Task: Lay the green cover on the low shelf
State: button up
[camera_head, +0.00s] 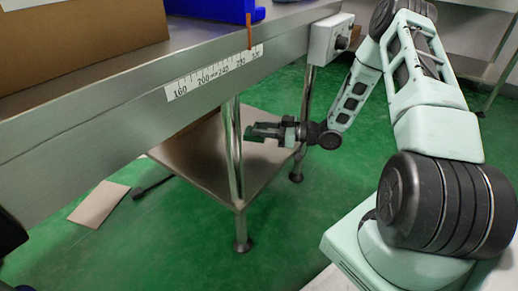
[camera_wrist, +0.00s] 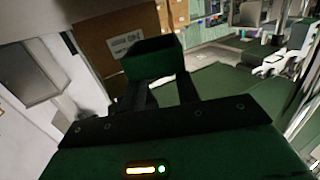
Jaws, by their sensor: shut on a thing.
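The green cover (camera_wrist: 154,62) is a small, dark green, box-like piece at the ends of my gripper's fingers in the wrist view. My gripper (camera_wrist: 160,88) is shut on it. In the head view, my gripper (camera_head: 268,131) reaches in from the right beneath the workbench, behind a metal leg. The cover shows only as a small dark green shape there. The low shelf (camera_head: 205,165) is a bare metal plate between the bench legs. My gripper appears over its right part, with the cover held level with or above it; the exact gap cannot be told.
The steel workbench (camera_head: 90,125) with a ruler strip (camera_head: 213,73) overhangs the shelf. A front leg (camera_head: 234,150) stands close to my gripper. A grey control box (camera_head: 331,39) hangs at the bench corner. A cardboard piece (camera_head: 99,204) lies on the green floor. Cardboard boxes (camera_wrist: 118,35) show in the wrist view.

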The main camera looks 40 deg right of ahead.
aim_at(263, 151)
notch_tip(263, 151, down, 5)
jog(key=b, duration=0.3)
jog(key=shift+f, duration=0.15)
jog(key=o, duration=1)
jog(key=shift+o, duration=0.2)
